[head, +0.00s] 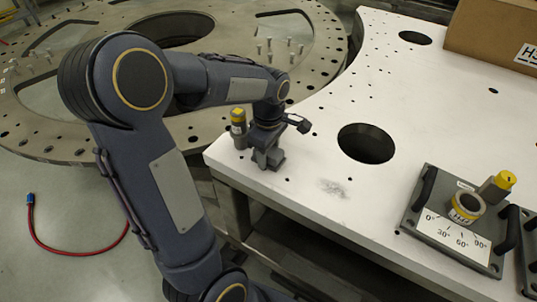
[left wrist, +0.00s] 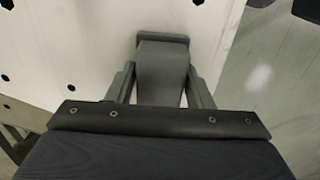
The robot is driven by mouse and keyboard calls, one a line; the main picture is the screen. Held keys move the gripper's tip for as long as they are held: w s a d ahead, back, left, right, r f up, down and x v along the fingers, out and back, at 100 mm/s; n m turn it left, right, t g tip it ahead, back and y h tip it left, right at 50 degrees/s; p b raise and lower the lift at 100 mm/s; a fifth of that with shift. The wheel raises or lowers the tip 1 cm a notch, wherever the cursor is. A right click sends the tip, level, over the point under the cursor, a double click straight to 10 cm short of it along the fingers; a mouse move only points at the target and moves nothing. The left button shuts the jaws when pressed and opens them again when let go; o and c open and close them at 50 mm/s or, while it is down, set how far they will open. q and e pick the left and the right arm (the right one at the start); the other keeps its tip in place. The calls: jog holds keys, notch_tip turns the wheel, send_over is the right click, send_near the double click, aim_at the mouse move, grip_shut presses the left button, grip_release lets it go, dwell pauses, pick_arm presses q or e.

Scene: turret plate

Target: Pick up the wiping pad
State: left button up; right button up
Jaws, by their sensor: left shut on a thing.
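My left gripper (head: 267,152) is low over the near left corner of the white table, pointing down. In the left wrist view its two fingers (left wrist: 162,88) are shut on a grey block with a wider flat end, which I take to be the wiping pad (left wrist: 162,62). In the head view the pad is small and mostly hidden by the gripper, and I cannot tell whether it touches the table. My right gripper is not in view.
A yellow-capped grey cylinder (head: 238,130) stands just left of my left gripper. A grey smudge (head: 333,187) marks the white table (head: 300,200). A large round hole (head: 366,144) lies beyond it. An angle-marked fixture (head: 455,222) and a cardboard box (head: 495,35) are at right.

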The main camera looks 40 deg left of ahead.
pick_arm(q)
jog(key=shift+c, duration=0.6)
jog(key=shift+r, duration=0.1)
jog(key=shift+r, duration=0.2)
jog(key=r, duration=0.3)
jog(key=shift+s+d+r, duration=0.15)
jog(key=shift+s, duration=0.05)
jog(key=s+d+r+b, duration=0.1)
jog(key=s+d+r, duration=0.4)
jog(key=s+r, duration=0.4)
jog(key=s, duration=0.3)
jog(key=shift+s+d, duration=0.15)
jog(key=shift+d, duration=0.25)
